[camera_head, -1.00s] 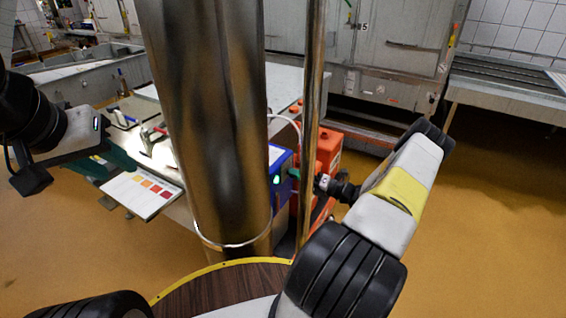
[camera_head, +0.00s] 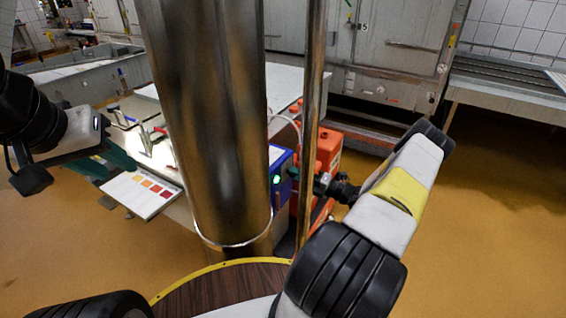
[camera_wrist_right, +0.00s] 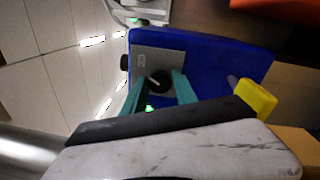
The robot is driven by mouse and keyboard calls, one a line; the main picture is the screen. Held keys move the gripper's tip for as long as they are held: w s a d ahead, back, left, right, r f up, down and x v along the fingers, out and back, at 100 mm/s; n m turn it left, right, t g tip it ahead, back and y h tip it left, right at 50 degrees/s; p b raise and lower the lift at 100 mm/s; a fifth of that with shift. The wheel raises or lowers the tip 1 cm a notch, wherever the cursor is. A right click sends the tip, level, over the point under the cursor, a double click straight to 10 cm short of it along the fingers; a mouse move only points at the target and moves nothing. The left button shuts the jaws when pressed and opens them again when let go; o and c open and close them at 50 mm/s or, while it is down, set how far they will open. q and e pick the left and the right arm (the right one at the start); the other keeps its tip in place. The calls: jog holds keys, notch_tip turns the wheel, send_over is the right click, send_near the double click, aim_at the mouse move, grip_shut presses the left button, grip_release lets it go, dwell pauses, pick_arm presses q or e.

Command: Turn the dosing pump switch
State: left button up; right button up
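The dosing pump (camera_head: 281,163) is a blue box behind the steel column, partly hidden by it and by a thin pole. In the right wrist view, its blue housing (camera_wrist_right: 225,66) carries a grey panel with a round dark switch (camera_wrist_right: 158,80) that has a pale pointer mark. A green light glows just below it. My right gripper (camera_wrist_right: 157,84) has its teal fingers apart, one on each side of the switch, with gaps visible. It also shows in the head view (camera_head: 297,175) beside the pump. My left gripper (camera_head: 112,160) is at the left; its finger opening is unclear.
The steel column (camera_head: 205,120) and thin pole (camera_head: 311,90) stand between my arms. An orange-red unit (camera_head: 328,150) is right of the pump. A colour chart (camera_head: 141,193) lies at the table's edge. Free floor (camera_head: 480,210) lies at right.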

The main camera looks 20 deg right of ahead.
jog(key=shift+o, duration=1.3)
jog(key=v, duration=0.7)
jog(key=shift+s+d, duration=0.3)
dwell(5.7)
